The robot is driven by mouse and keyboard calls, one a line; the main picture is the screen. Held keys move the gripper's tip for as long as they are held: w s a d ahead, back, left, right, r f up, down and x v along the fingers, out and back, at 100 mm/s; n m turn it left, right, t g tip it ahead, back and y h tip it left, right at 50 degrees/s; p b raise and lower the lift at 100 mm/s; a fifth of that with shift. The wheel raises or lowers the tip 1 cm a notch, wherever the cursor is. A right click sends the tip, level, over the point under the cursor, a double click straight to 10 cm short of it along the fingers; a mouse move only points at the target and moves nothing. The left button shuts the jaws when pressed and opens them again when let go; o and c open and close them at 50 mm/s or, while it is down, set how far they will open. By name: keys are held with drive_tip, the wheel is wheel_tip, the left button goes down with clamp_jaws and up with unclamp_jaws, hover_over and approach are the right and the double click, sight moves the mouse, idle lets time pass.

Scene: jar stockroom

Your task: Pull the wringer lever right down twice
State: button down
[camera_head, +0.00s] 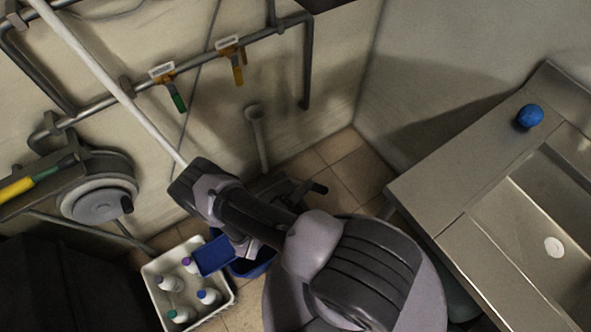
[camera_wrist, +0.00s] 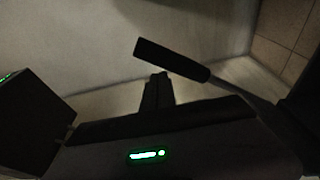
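The wringer lever (camera_wrist: 172,60) shows in the wrist view as a thick black grip on a thin grey rod that runs down to the right. In the head view its dark grip (camera_head: 317,187) sticks out right of the wringer, which is largely hidden by my arm. The lever stands raised, sloping up. My gripper (camera_wrist: 157,78) shows in the wrist view with its dark fingers close together, with nothing visible between them. The fingertips appear just below the grip in the picture; whether they touch it I cannot tell. In the head view my arm hides the gripper.
A blue bucket (camera_head: 252,266) stands on the tiled floor, partly behind my arm. A white crate (camera_head: 150,284) of bottles is beside it. Wall pipes and a long white pole (camera_head: 110,85) are at left.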

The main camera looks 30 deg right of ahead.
drive_tip(key=s+f+b, duration=0.5)
drive_tip(key=s+f, duration=0.4)
drive_tip(key=f, duration=0.1)
drive_tip(key=shift+s+d+f, duration=0.15)
drive_tip(key=shift+d+f, duration=0.05)
drive_tip(key=shift+f, duration=0.2)
